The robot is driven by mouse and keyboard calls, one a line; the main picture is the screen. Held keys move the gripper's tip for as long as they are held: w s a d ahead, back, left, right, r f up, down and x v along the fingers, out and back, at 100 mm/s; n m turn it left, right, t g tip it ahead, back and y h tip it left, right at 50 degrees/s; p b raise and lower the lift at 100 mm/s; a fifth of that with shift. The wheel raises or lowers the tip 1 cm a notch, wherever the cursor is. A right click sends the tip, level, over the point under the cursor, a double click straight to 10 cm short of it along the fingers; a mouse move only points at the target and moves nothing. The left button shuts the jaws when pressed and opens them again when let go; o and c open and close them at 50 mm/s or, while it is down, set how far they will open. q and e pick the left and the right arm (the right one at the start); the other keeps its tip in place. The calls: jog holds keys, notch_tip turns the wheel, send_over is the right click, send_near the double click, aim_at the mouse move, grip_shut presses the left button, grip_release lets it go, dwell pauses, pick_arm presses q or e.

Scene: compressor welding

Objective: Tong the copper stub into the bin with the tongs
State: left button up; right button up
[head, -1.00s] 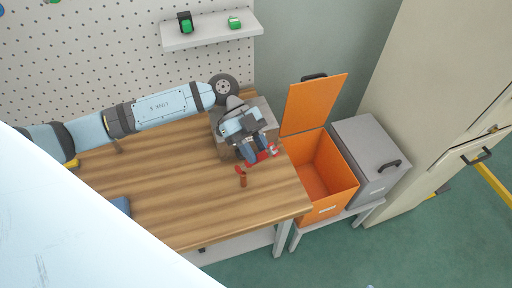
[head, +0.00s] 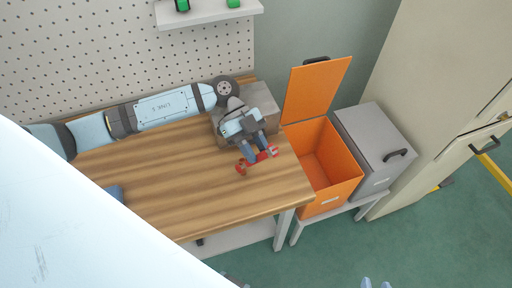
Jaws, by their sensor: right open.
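My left gripper (head: 258,155) reaches down over the right part of the wooden table. Its two blue-grey fingers stand apart, with the red tongs (head: 263,157) at their tips; I cannot tell whether they clamp the tongs. A reddish-brown piece, seemingly the copper stub (head: 241,169), is at the left end of the tongs. I cannot tell whether the tongs hold it. The orange bin (head: 350,170) stands right of the table with its lid (head: 318,90) raised; its visible inside looks empty. My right gripper (head: 376,284) shows only its fingertips at the bottom edge, apart and empty.
The wooden table (head: 170,185) is mostly clear left of the gripper. A grey block (head: 262,97) is behind my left gripper. A grey closed bin (head: 372,138) stands right of the orange one. A shelf (head: 210,14) hangs on the pegboard.

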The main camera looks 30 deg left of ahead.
pick_arm(q)
jog(key=shift+c, duration=0.3)
grip_shut()
notch_tip(320, 180, up, 12)
jog(key=p, duration=0.7)
jog(key=shift+p, duration=0.4)
pick_arm(e)
notch_tip(320, 180, up, 6)
jog(key=d, duration=0.1)
jog(key=shift+s+d+m+h, duration=0.15)
jog(key=shift+d+m+h, duration=0.05)
jog(key=shift+m+h, duration=0.1)
jog(key=shift+r, duration=0.15)
